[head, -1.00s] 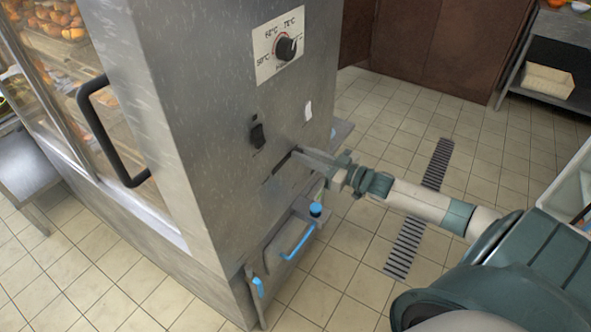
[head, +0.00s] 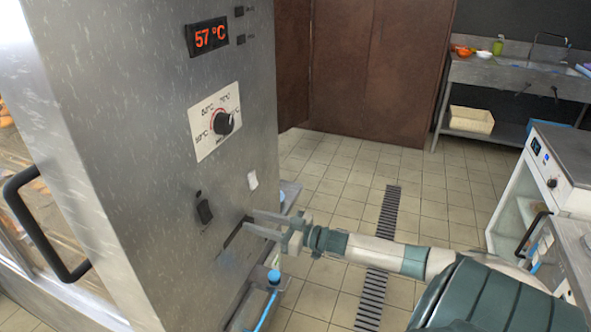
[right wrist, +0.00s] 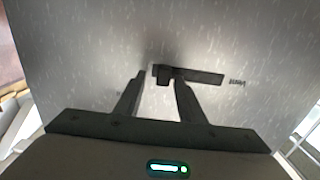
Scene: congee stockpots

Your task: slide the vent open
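The vent is a dark horizontal slot (right wrist: 205,77) in the steel cabinet side, with a small dark slider tab (right wrist: 163,76) at its left end in the right wrist view. In the head view the slot (head: 233,236) shows low on the panel, below the black switch, and its tab cannot be made out. My right gripper (head: 255,222) is at the panel by the slot, its two fingers apart. In the right wrist view the gripper (right wrist: 159,74) has one finger on each side of the tab, with no clear contact. My left gripper is not in view.
The steel cabinet (head: 120,110) carries a temperature display (head: 207,37), a dial (head: 223,123), a black switch (head: 204,210) and a black door handle (head: 35,225). A blue-topped tap (head: 273,278) is just below my right gripper. Tiled floor lies open to the right.

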